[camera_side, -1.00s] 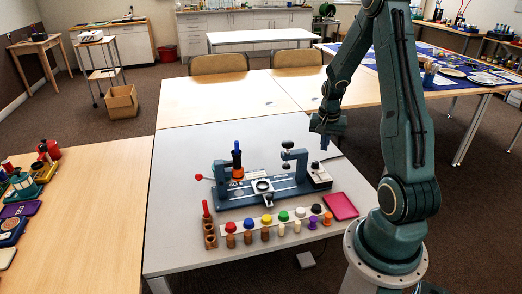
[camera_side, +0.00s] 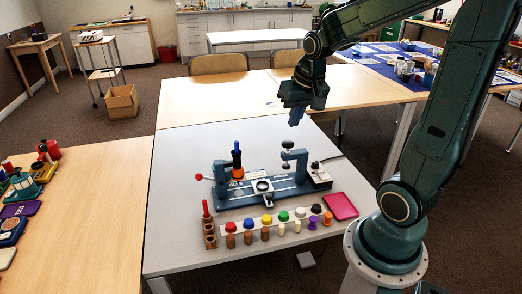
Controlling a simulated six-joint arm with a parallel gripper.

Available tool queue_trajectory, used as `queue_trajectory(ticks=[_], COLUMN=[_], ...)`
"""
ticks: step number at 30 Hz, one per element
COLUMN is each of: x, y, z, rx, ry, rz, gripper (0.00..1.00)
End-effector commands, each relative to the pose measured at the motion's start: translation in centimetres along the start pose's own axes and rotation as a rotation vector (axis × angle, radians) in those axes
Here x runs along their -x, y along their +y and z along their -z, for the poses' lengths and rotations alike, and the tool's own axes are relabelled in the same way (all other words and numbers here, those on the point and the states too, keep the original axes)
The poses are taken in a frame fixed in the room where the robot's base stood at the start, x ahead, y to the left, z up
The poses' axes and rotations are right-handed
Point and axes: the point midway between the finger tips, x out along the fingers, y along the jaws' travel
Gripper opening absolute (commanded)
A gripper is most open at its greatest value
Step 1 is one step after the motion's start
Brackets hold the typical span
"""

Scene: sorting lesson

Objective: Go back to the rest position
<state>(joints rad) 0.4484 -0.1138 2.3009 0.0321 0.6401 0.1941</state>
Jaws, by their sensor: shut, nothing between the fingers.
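My gripper (camera_side: 296,117) hangs over the back right part of the grey work table, pointing down, above and behind the right post of the blue fixture. It is shut with nothing held, and it touches nothing that I can see. The blue fixture (camera_side: 283,196) stands on the table below it, with an orange and dark blue upright piece (camera_side: 236,160) at its left end and a clamp-like post (camera_side: 287,158) at its right. My arm reaches in from the right side of the picture.
A row of coloured knobs and pegs stands along a white strip (camera_side: 275,221) in front of the fixture. A wooden holder (camera_side: 209,232) is at its left and a pink pad (camera_side: 340,206) at its right.

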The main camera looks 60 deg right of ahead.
Motion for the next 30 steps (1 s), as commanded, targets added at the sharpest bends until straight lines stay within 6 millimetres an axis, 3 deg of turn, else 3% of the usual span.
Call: queue_trajectory(ticks=[6, 15, 22, 30], x=[4.1, 8.4, 10.5, 11.2], y=[-2.9, -5.0, -5.3, -5.2], z=[-3.5, -8.9, -12.8, -14.7], rx=[0.171, 0.396, 0.548, 0.622], ry=[0.045, 0.102, 0.140, 0.159], rz=[0.058, 0.138, 0.194, 0.221], gripper=[0.00, 0.00, 0.00, 0.00])
